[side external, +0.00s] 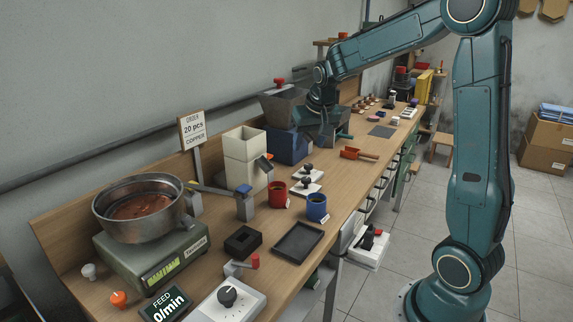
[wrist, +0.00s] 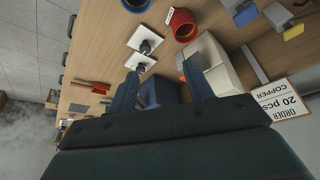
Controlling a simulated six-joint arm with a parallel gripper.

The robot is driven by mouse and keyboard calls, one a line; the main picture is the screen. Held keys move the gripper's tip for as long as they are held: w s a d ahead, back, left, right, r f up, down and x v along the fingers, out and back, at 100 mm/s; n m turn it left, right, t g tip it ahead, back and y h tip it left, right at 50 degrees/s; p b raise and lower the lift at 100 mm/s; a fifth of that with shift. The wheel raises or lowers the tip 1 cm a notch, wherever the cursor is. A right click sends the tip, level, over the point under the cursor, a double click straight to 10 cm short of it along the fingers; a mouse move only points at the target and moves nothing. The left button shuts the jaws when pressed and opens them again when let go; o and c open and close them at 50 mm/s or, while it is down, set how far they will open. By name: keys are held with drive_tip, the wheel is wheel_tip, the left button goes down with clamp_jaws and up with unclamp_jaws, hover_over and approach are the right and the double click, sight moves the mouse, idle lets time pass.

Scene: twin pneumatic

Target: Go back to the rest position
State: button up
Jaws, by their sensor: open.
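My gripper (side external: 322,125) hangs at the end of my teal arm, over the middle to far part of the wooden bench (side external: 350,190). It is beside the blue machine with the dark hopper (side external: 286,108), and its fingertips are hard to make out in the side view. In the wrist view my gripper (wrist: 160,88) shows two fingers spread apart with nothing held between them. Blue and pale bodies show behind and beside the fingers. I cannot tell how close the fingers are to them.
White block tower (side external: 244,158), red cup (side external: 277,193), blue cup (side external: 316,207) and black tray (side external: 298,242) stand nearer on the bench. A metal bowl (side external: 145,208) sits on a scale at the left. An orange-red scoop (side external: 358,154) lies near the edge. Floor in front is mostly clear.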

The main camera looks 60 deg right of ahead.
drive_tip(key=s+a+r+n+t+y, duration=0.1)
drive_tip(key=s+a+r+n, duration=0.4)
drive_tip(key=s+a, duration=0.65)
drive_tip(key=s+a+n+y, duration=0.1)
drive_tip(key=s+a+n, duration=0.1)
drive_tip(key=s+a, duration=0.6)
drive_tip(key=s, duration=0.2)
drive_tip(key=shift+s+a+f+n+t+y, duration=0.15)
drive_tip(key=shift+s+f+n+t+y, duration=0.15)
drive_tip(key=shift+t+y, duration=0.1)
